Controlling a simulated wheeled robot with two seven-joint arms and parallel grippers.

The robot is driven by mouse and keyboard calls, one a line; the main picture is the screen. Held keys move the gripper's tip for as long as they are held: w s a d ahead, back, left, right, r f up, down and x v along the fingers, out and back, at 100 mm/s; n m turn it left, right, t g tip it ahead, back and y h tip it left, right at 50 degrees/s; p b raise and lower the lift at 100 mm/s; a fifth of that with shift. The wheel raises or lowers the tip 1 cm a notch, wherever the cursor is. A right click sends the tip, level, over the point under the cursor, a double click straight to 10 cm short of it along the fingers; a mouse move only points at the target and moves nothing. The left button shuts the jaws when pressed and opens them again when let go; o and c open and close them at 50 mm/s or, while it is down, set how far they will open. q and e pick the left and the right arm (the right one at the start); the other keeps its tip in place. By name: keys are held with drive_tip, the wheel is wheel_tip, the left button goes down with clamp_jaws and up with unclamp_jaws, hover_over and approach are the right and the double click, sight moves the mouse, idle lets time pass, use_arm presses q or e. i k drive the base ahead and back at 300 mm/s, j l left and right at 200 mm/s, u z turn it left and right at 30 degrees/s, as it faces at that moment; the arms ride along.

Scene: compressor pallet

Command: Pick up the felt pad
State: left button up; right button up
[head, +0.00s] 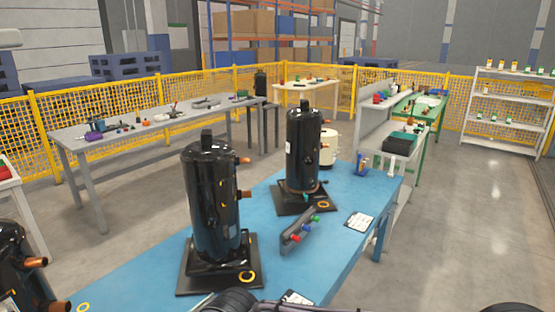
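I cannot make out a felt pad for certain. On the blue bench (345,252) two black compressors stand upright, a near one (214,205) and a farther one (302,150). Each stands on a dark square base, the near base (190,282) and the far base (285,205); I cannot tell what the bases are made of. A yellow ring lies on each base's front corner. Neither gripper shows clearly. Dark rounded shapes at the bottom edge are cut off, and no fingertips can be made out.
A grey manifold with coloured knobs (299,231) lies between the compressors. A printed card (360,220) and a small blue-and-yellow item (362,164) lie to the right. Another dark compressor (18,265) is cut off at lower left. A long grey table (75,140) stands behind; floor at right is clear.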

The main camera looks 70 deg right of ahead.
sight(390, 175)
drive_tip(key=z, duration=3.15)
drive_tip(key=i+z, duration=0.4)
drive_tip(key=i, duration=1.4)
drive_tip(key=i+u, duration=0.15)
drive_tip(key=i, duration=0.25)
drive_tip(key=i+l+u, duration=0.15)
drive_tip(key=i, duration=0.2)
drive_tip(key=i+l+u, duration=0.15)
drive_tip(key=i, duration=0.25)
drive_tip(key=i+l+u, duration=0.15)
drive_tip(key=u, duration=0.3)
drive_tip(key=i+l+u, duration=0.25)
drive_tip(key=u, duration=0.15)
drive_tip(key=i+l+u, duration=0.3)
drive_tip(key=u, duration=0.15)
drive_tip(key=i+l+u, duration=0.15)
drive_tip(key=l+u, duration=0.25)
drive_tip(key=i+l+u, duration=0.1)
drive_tip(key=l+u, duration=0.25)
drive_tip(key=l, duration=0.15)
drive_tip(key=l+u, duration=0.4)
drive_tip(key=i+l, duration=0.05)
drive_tip(key=l, duration=0.05)
